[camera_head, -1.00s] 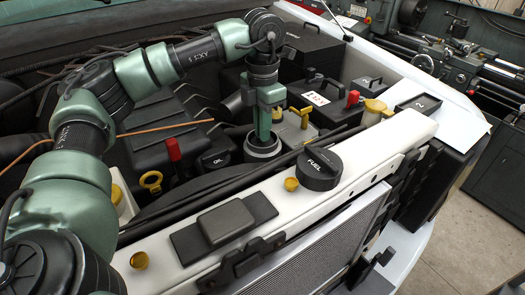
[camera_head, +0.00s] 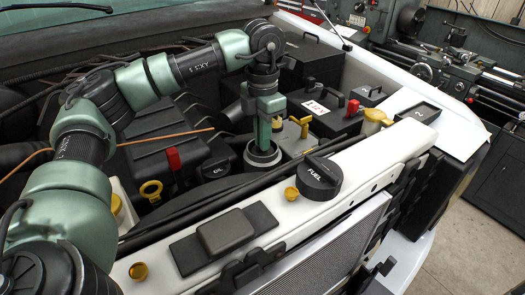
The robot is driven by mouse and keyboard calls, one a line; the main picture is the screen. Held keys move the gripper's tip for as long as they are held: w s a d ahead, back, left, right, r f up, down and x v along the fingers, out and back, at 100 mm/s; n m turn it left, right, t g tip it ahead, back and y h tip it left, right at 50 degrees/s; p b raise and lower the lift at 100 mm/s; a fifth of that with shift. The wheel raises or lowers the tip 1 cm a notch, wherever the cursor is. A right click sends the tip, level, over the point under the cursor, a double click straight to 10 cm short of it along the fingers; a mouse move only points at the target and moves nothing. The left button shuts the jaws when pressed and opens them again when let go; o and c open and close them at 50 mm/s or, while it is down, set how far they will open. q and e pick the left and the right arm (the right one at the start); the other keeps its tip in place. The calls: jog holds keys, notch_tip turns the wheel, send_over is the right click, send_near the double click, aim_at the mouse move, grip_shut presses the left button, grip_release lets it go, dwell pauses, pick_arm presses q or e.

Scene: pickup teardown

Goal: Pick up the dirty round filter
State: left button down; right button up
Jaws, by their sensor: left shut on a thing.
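My left gripper (camera_head: 264,147) points straight down into the engine bay, behind the white front crossbeam. Its fingers are shut on the round filter (camera_head: 262,160), which shows as a grey ring with a pale rim around and below the fingertips. The fingers hide the middle of the filter, and the hoses and crossbeam in front hide what lies under it. I cannot tell whether it is clear of its seat. How dirty it is cannot be made out. My right gripper is not in view.
A black FUEL cap (camera_head: 319,177) sits on the white crossbeam (camera_head: 365,156) in front. A red-handled part (camera_head: 174,160), an OIL cap (camera_head: 218,168) and a yellow ring handle (camera_head: 151,190) lie left. A black labelled box (camera_head: 325,118) stands right. Black hoses run just in front of the filter.

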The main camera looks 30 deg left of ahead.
pick_arm(q)
jog(key=shift+r, duration=0.1)
notch_tip(320, 180, up, 7)
jog(key=shift+w+r+b, duration=0.1)
jog(key=shift+r+b, duration=0.1)
jog(key=shift+b, duration=0.8)
notch_tip(320, 180, up, 20)
jog(key=p, duration=1.1)
jog(key=shift+r+p, duration=0.2)
jog(key=shift+p, duration=0.2)
